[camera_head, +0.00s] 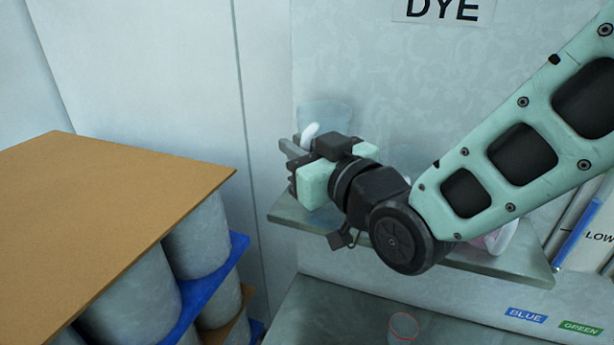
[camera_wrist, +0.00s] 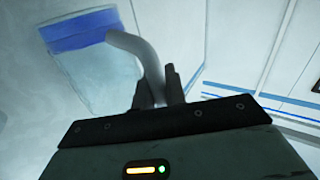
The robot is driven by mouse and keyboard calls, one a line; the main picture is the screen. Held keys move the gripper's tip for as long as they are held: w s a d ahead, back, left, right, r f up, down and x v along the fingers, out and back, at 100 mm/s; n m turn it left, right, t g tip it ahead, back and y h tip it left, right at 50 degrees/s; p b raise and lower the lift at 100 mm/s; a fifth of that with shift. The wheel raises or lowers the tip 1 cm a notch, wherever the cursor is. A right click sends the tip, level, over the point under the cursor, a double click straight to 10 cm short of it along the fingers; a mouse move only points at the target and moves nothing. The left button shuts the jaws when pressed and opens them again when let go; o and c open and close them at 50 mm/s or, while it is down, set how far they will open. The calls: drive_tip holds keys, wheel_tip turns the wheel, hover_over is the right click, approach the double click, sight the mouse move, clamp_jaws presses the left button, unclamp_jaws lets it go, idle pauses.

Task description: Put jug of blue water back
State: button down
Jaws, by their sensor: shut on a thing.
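A clear jug (camera_head: 326,113) with a pale handle (camera_head: 309,132) shows behind my gripper (camera_head: 290,158) in the head view, above the left end of the shelf (camera_head: 520,264). My gripper hides its lower part there, so I cannot tell whether its base touches the shelf. In the wrist view the jug (camera_wrist: 100,75) shows a blue band at its upper-left end in the picture. Its curved grey handle (camera_wrist: 135,50) runs down between the two fingers of my gripper (camera_wrist: 161,85), which is shut on it.
A pale pink and white item (camera_head: 494,240) sits on the shelf, partly hidden by my arm. A clear cup with a red line (camera_head: 403,329) stands on the counter below. BLUE (camera_head: 526,315) and GREEN (camera_head: 580,328) labels are at right. Stacked drums under a brown board (camera_head: 110,190) stand left.

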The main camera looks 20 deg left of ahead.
wheel_tip(320, 180, down, 5)
drive_tip(key=shift+f+p, duration=0.1)
drive_tip(key=shift+p, duration=0.8)
drive_tip(key=shift+f, duration=0.35)
drive_tip(key=shift+f, duration=0.15)
drive_tip(key=c, duration=1.4)
unclamp_jaws()
drive_tip(key=shift+c, duration=0.2)
